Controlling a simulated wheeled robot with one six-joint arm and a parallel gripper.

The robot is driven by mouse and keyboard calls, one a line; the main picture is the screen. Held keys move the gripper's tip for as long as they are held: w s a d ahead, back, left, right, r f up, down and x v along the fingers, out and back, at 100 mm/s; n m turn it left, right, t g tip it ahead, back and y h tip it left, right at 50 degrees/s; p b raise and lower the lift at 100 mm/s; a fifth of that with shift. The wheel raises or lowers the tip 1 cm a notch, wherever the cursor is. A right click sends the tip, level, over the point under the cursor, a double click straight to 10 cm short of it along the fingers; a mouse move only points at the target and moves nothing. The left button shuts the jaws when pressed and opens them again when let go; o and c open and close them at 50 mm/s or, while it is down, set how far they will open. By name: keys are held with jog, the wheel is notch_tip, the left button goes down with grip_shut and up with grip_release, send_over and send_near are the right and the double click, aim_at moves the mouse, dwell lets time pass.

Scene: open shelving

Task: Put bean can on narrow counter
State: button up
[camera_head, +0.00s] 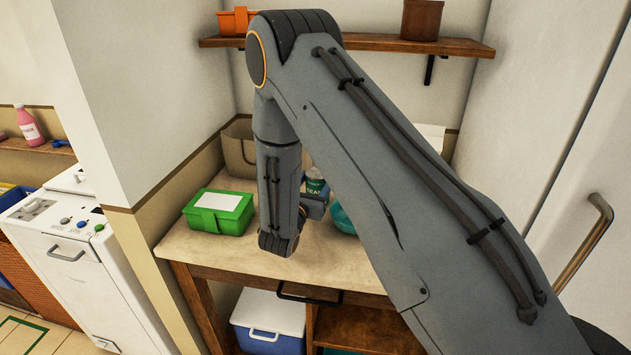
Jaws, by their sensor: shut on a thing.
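The bean can (317,187) is a small teal-green can with a white band and lettering. It shows just right of my arm's lower link, above the back part of the counter. My gripper (313,206) is mostly hidden by my own arm; a grey part of it shows at the can's lower front, and it is shut on the can. Whether the can's base touches the counter is hidden. The narrow counter (330,258) has a pale top on a wooden frame and stands in the wall recess.
A green box (219,211) stands at the counter's left, with a beige bin (240,150) behind. A teal bowl (343,219) is close right of the can, partly hidden. A wooden shelf (380,43) hangs above. The counter's front middle is bare.

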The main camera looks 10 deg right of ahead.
jog(key=shift+f, duration=0.15)
jog(key=o, duration=1.4)
jog(key=shift+c, duration=0.2)
jog(key=shift+o, duration=1.1)
